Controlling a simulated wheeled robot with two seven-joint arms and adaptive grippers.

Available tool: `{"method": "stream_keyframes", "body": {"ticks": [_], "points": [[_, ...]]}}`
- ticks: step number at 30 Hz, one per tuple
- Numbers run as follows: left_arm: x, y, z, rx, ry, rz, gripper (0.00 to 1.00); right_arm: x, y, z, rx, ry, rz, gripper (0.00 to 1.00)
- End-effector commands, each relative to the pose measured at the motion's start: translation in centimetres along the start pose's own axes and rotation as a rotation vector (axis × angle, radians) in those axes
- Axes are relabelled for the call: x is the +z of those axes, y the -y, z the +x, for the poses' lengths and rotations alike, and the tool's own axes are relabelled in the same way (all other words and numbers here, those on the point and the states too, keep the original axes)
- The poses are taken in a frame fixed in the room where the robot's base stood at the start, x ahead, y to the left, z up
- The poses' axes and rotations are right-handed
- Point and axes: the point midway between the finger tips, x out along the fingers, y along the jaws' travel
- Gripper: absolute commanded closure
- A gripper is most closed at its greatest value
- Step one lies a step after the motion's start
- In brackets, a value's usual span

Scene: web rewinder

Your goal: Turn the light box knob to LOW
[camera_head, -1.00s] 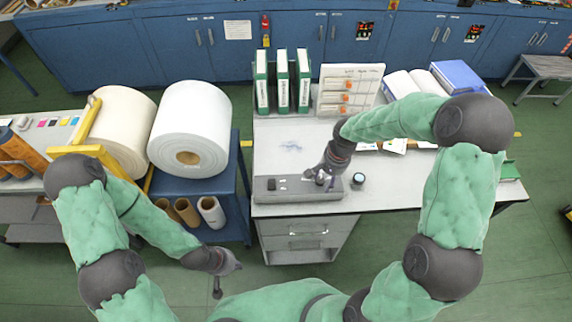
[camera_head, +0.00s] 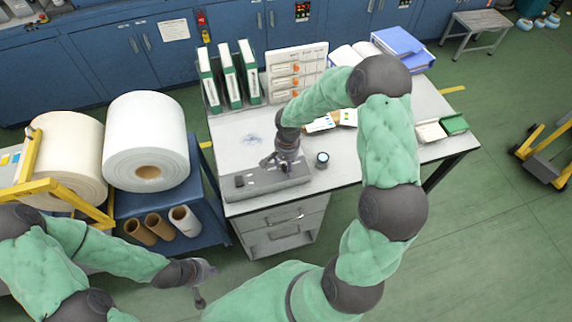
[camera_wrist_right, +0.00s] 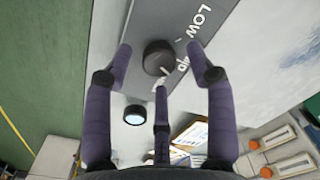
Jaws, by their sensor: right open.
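The light box (camera_head: 290,187) is a long grey box at the front edge of the desk. Its dark round knob (camera_wrist_right: 158,58) shows in the right wrist view, with white lettering "LOW" beside it and other lettering partly hidden. I cannot clearly tell where the knob points. My right gripper (camera_wrist_right: 160,75) is open, its three fingers spread around the knob with visible gaps; contact cannot be told. In the head view my right gripper (camera_head: 275,161) is over the right part of the light box and hides the knob. My left gripper (camera_head: 205,283) is empty, its fingers apart, in front of the blue cart.
A small dark round jar (camera_head: 322,160) stands just right of the light box. Green-and-white binders (camera_head: 229,76) and a white board (camera_head: 297,72) stand behind. The blue cart (camera_head: 205,205) with large rolls is left. Bare desk lies behind the light box.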

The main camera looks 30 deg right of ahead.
Motion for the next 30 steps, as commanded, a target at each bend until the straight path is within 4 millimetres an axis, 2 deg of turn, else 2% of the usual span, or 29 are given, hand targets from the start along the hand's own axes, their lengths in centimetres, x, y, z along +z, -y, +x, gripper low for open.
{"method": "stream_keyframes", "body": {"ticks": [4, 12, 13, 18, 19, 30], "points": [[-0.02, 0.03, 0.07, 0.000, 0.000, 0.000, 1.00, 0.02, -0.04, 0.81, 0.000, 0.001, 0.001, 0.44], [-0.02, 0.03, 0.06, 0.000, 0.000, 0.000, 1.00, 0.02, -0.02, 0.91, 0.000, 0.001, 0.000, 0.44], [-0.02, 0.03, 0.06, 0.000, 0.000, 0.000, 1.00, 0.02, -0.02, 0.91, 0.000, 0.001, 0.000, 0.46], [-0.02, 0.03, 0.06, 0.000, 0.000, 0.000, 1.00, 0.01, -0.01, 0.89, 0.000, 0.000, 0.000, 0.94], [-0.02, 0.03, 0.06, 0.000, 0.000, 0.000, 1.00, 0.00, 0.00, 0.89, -0.001, 0.000, 0.000, 1.00], [-0.01, 0.03, 0.07, 0.000, 0.000, 0.000, 1.00, -0.06, 0.01, 0.86, -0.001, -0.001, -0.003, 1.00]]}}
